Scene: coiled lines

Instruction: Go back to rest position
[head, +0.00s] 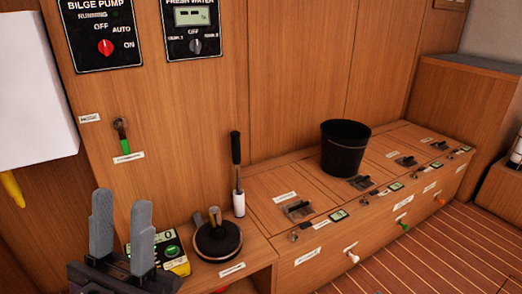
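My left gripper (122,207) is at the lower left of the head view. Its two grey fingers point up and stand apart, with nothing visible between them. It is in front of the wooden panel, just left of a yellow-green device (172,254), which it partly covers. My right gripper is not in view.
A black round fitting (217,240) and an upright black-handled lever (237,170) stand right of the gripper. A black bucket (344,150) sits on the wooden bench (260,205) with several latches. Bilge pump (103,38) and fresh water panels (192,28) are above. Plank floor (440,255) is clear.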

